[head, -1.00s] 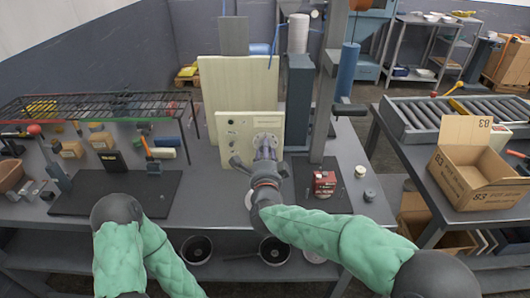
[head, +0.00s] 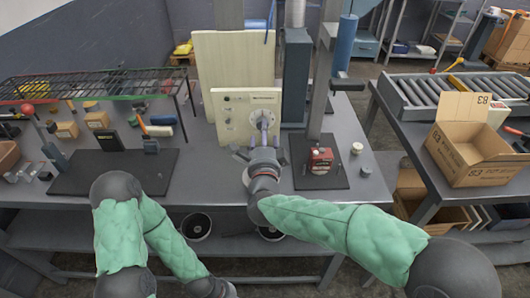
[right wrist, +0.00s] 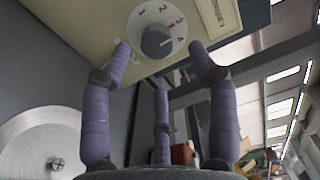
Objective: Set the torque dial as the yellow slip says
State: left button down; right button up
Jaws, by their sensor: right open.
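I cannot clearly tell which number the knob points to. In the head view, the dial (head: 262,121) is on the lower right of the panel (head: 236,132). My right gripper (head: 263,152) is just in front of and below it. In the right wrist view, its purple fingers (right wrist: 165,65) are spread, empty and apart from the knob.
A wire rack (head: 95,82) and tools are at the left. An open carton (head: 470,165) stands on the right table.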

jog(key=s, duration=0.7)
jog(key=shift+s, duration=0.35)
jog(key=shift+d, duration=0.1)
